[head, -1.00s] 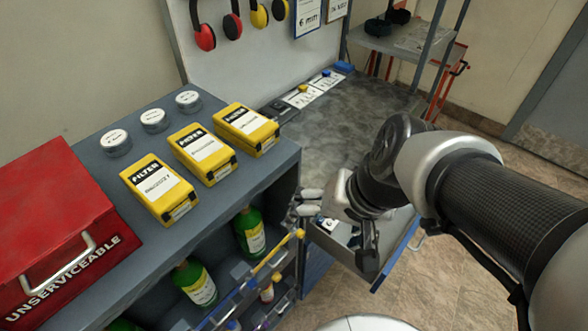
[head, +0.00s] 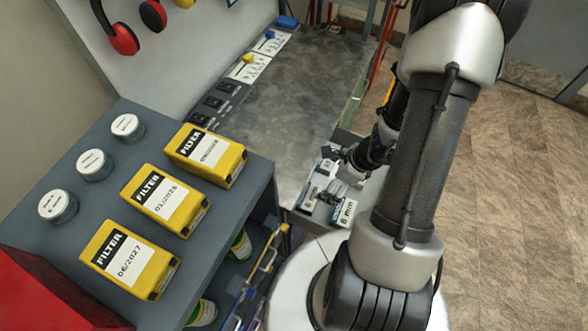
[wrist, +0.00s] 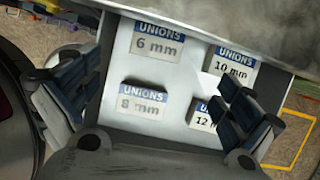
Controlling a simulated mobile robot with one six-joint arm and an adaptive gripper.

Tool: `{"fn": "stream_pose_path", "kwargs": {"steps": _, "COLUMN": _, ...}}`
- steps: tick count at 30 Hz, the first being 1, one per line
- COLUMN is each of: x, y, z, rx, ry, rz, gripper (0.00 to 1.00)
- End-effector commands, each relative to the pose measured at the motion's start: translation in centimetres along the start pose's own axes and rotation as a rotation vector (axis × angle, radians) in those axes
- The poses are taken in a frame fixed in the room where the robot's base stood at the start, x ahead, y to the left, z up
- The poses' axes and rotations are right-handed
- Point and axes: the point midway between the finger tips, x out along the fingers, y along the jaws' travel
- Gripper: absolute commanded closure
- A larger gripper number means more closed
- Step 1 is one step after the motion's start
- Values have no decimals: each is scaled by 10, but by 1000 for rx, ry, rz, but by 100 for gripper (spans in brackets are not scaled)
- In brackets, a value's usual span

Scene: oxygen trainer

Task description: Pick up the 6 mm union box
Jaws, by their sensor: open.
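The 6 mm union box (wrist: 157,45) lies in an open drawer (wrist: 116,35), its white and blue label facing up in the wrist view. It sits at the upper left of the group, beyond the 8 mm box (wrist: 145,102). The 10 mm box (wrist: 233,62) is to its right, and the 12 mm box (wrist: 202,116) is lower right, partly hidden by a finger. My gripper (wrist: 158,80) is open and empty above the drawer, its fingers on either side of the view.
The grey worktop (head: 300,90) borders the drawer. A dark shelf unit (head: 235,215) with yellow filter boxes (head: 160,200) and round tins (head: 93,164) stands at the left. A red box (head: 40,300) is at the lower left. Open floor (head: 500,180) lies to the right.

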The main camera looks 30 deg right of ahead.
Motion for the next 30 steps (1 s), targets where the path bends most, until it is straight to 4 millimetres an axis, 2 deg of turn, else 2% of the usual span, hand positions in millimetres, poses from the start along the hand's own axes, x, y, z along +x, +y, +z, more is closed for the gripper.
{"fn": "stream_pose_path", "kwargs": {"steps": 5, "x": 26, "y": 2, "z": -4, "rx": 14, "ry": 4, "rz": 4, "gripper": 0}}
{"fn": "stream_pose_path", "kwargs": {"steps": 15, "x": 99, "y": 2, "z": -4, "rx": 10, "ry": 4, "rz": 4, "gripper": 0}}
{"fn": "stream_pose_path", "kwargs": {"steps": 19, "x": 116, "y": 1, "z": -3, "rx": 9, "ry": 3, "rz": 2, "gripper": 0}}
{"fn": "stream_pose_path", "kwargs": {"steps": 26, "x": 130, "y": 0, "z": -3, "rx": 9, "ry": 2, "rz": 2, "gripper": 0}}
{"fn": "stream_pose_path", "kwargs": {"steps": 30, "x": 153, "y": -2, "z": -3, "rx": 9, "ry": 3, "rz": 4, "gripper": 0}}
